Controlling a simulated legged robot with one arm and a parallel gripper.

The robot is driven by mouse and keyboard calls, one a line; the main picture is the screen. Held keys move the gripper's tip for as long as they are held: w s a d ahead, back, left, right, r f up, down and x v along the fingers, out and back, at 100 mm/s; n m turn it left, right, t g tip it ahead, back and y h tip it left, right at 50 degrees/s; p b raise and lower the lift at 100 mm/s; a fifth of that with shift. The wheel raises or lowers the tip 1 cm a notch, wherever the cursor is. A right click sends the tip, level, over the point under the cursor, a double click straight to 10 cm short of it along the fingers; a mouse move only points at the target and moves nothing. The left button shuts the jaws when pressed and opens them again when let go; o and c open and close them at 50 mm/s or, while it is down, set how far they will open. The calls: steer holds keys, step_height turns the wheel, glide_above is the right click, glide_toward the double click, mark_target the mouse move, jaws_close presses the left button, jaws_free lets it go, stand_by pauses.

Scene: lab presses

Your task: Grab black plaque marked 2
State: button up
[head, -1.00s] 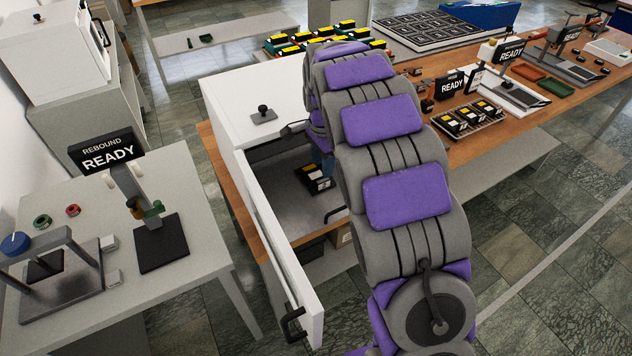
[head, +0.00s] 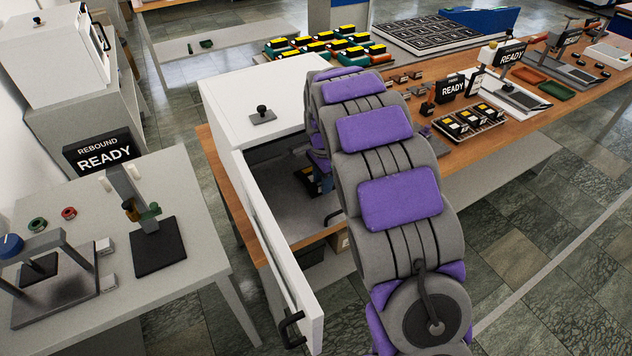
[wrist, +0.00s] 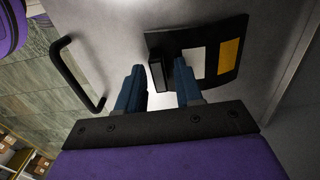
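A black plaque (wrist: 218,48) with a white patch and a yellow patch lies on the grey floor of the open white cabinet. Its number cannot be read. A raised black grip on it stands at its left end in the wrist view. My gripper (wrist: 160,75) is open, its two blue fingers pointing at the plaque, with the raised grip showing between the fingertips. I cannot tell whether they touch it. In the head view, a bit of the plaque (head: 306,181) shows beside my arm, which hides the rest.
The cabinet's white door (head: 275,250) stands open to the left of my arm. A dark handle (wrist: 78,75) shows left of the fingers in the wrist view. A table with a REBOUND READY sign (head: 102,152) is at left. A wooden bench (head: 480,150) holding several devices extends right.

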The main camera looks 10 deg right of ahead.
jaws_close()
stand_by(0.4)
